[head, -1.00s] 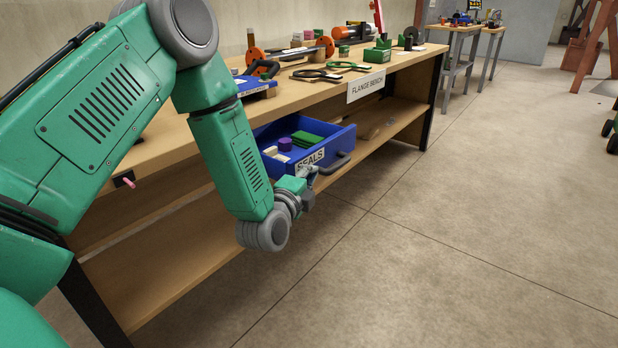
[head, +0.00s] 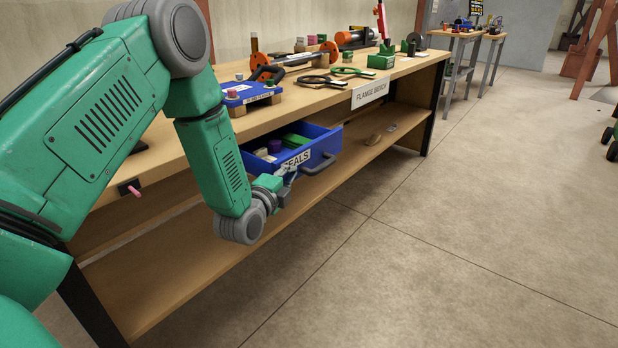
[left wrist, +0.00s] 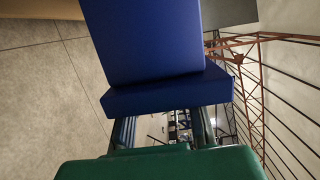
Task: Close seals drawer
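The blue seals drawer (head: 308,158) stands partly pulled out under the flange bench, with a white label reading SEALS on its front. Its dark handle (head: 320,165) sticks out from the front. My left gripper (head: 290,178) is at the drawer's front, near the label and left of the handle. In the left wrist view, the blue drawer (left wrist: 150,100) fills the upper middle, and the fingers (left wrist: 163,127) stand apart below it with background showing between them. Exact contact with the front is hard to tell. My right gripper is not in view.
Green, purple and pale pieces lie in the drawer. The bench top (head: 330,95) holds tools, a blue tray (head: 245,92) and a green box (head: 381,60). A lower shelf (head: 190,262) runs beneath. The floor (head: 440,250) right of the bench is clear.

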